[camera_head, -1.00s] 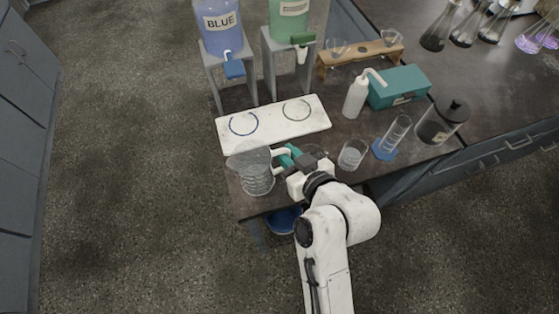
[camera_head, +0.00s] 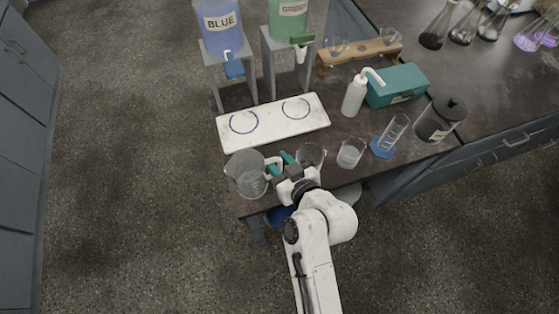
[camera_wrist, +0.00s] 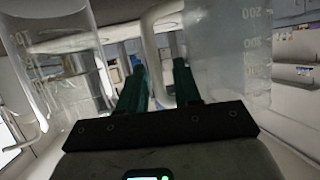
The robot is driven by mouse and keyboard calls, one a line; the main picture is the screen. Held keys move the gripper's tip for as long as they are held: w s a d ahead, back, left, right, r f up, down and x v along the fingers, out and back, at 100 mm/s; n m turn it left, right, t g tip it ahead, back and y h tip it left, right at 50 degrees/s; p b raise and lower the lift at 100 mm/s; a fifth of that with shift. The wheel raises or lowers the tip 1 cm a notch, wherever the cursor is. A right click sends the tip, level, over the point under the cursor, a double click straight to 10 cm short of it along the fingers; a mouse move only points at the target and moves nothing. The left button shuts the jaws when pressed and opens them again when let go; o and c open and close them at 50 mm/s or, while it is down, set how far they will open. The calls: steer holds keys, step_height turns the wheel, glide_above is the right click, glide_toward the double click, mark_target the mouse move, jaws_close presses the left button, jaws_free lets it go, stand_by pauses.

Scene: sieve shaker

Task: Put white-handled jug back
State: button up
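The clear jug with a white handle (camera_head: 246,178) stands upright at the front left corner of the dark bench, in front of the white board (camera_head: 273,122). Its handle (camera_head: 273,163) points right toward my gripper (camera_head: 281,163). In the wrist view the graduated jug wall (camera_wrist: 230,55) fills the right side. The pale handle (camera_wrist: 150,45) shows between my two green fingers (camera_wrist: 158,85), which stand apart with a gap. I see no firm grip on the handle. The jug's base is partly hidden in both views.
A second clear vessel (camera_head: 311,156) stands close right of my gripper, then a beaker (camera_head: 351,152) and a blue-based cylinder (camera_head: 391,136). The board has a blue and a dark ring, both empty. Blue (camera_head: 220,24) and green (camera_head: 288,18) dispensers stand behind.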

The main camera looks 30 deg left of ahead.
steer(key=shift+o, duration=0.7)
steer(key=b+v, duration=0.2)
steer(key=v, duration=1)
steer(key=s+d+f+m+g+h, duration=0.1)
steer(key=d+f+m+h, duration=0.25)
steer(key=d, duration=0.65)
steer(key=s+d+f+m+h, duration=0.2)
steer(key=d+f+m+h, duration=0.15)
steer(key=d, duration=0.55)
steer(key=s+d+f+m+g+h, duration=0.2)
steer(key=s+d+m+g+h, duration=0.2)
steer(key=s+d, duration=0.7)
steer(key=d+m+h, duration=0.1)
steer(key=d, duration=0.4)
steer(key=shift+s+f+m, duration=0.25)
steer(key=shift+s+m, duration=0.15)
steer(key=shift+a, duration=0.1)
